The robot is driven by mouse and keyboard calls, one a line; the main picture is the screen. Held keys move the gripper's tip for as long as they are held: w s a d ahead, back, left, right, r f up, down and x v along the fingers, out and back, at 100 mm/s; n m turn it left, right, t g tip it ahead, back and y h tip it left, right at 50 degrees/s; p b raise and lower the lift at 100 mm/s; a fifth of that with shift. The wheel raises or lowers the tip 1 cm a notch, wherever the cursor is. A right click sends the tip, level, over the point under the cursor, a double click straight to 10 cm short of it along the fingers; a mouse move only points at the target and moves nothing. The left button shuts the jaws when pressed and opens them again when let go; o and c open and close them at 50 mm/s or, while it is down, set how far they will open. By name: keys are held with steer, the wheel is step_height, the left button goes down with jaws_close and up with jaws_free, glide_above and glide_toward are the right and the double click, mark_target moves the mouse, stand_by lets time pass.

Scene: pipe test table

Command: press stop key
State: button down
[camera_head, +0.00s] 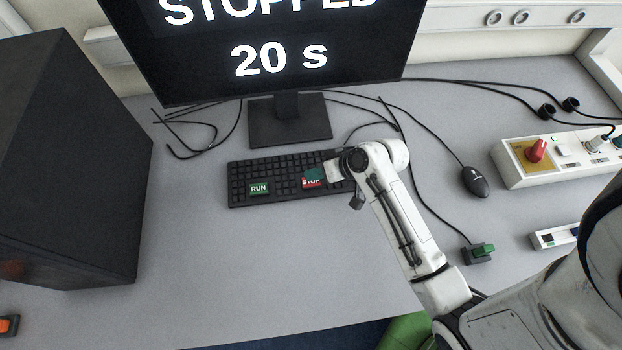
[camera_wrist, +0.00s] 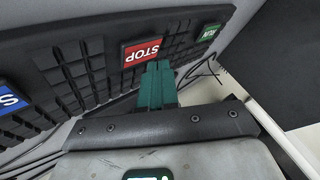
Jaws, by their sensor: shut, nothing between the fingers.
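The black keyboard (camera_head: 240,171) lies on the table below the monitor. Its red STOP key (camera_head: 311,184) is partly covered by my gripper in the head view. In the wrist view the STOP key (camera_wrist: 141,52) shows its white lettering, right at the fingertips. My gripper (camera_head: 316,174) has teal fingers, closed together and empty, over the STOP key; they also show in the wrist view (camera_wrist: 158,68). I cannot tell whether the tips touch the key. The monitor (camera_head: 280,50) reads "STOPPED" and "20 s", its top line cut off by the frame.
A green RUN key (camera_head: 259,188) sits left of STOP. A blue key (camera_wrist: 8,98) shows at the wrist view's left edge.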

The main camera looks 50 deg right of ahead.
mark_target(315, 183)
steer(key=shift+r, duration=0.1)
step_height(315, 183, up, 5)
steer(key=p, duration=0.5)
stand_by(0.7)
steer(key=shift+a, duration=0.15)
steer(key=s+a+r+n+g+h, duration=0.1)
steer(key=s+a+n+g, duration=0.1)
steer(key=s, duration=0.5)
steer(key=s+a+r+n+g+h+b, duration=0.1)
steer(key=s+a+n+g+h, duration=0.1)
steer(key=s+a+g, duration=0.2)
steer(key=s+g, duration=0.1)
steer(key=s, duration=0.2)
steer(key=shift+s+a+r+g, duration=0.15)
steer(key=shift+s+r+g, duration=0.15)
steer(key=shift+s+r, duration=0.1)
